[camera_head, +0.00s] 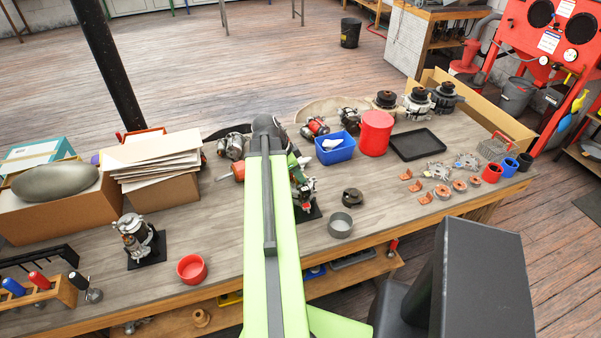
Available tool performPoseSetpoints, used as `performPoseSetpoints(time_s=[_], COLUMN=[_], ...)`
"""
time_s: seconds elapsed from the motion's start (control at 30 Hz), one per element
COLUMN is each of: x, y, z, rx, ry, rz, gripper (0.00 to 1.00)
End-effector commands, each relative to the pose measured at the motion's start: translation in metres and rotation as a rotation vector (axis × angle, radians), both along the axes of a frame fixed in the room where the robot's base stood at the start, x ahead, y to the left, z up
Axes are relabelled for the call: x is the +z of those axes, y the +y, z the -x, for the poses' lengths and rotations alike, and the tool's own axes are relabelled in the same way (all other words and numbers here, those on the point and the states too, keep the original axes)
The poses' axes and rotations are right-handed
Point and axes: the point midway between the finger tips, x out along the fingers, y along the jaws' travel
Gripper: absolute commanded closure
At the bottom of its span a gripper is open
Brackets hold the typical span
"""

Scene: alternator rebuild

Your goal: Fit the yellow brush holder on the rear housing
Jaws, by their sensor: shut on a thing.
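My green arm reaches from the bottom centre over the workbench. My gripper (304,184) is small and partly covered by my arm, above a dark stand plate (314,211) with a metal alternator part on it. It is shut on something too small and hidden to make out. I cannot tell whether the gripper touches the part on the stand. Another metal alternator part (136,238) stands on a black plate at the left. I cannot pick out a yellow brush holder, and I cannot tell which part is the rear housing.
Near the stand are a grey metal ring (341,225), a dark round part (352,197), a blue bin (335,148) and a red canister (376,133). A red cup (192,269) stands at the front left. Small copper parts lie to the right. A black tray (417,145) lies behind.

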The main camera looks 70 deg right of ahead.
Motion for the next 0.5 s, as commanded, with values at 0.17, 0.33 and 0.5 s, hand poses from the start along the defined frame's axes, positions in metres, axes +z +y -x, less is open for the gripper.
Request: performPoseSetpoints(time_s=[0.17,0.33,0.5], x=[-0.0064,-0.008,-0.0101], y=[0.0057,0.0053,0.005], z=[-0.0018,-0.0026,-0.0039], rx=[-0.002,-0.001,0.0], ry=[-0.008,-0.005,0.004], rz=[-0.018,-0.022,-0.03], gripper=[1.0,1.0,1.0])
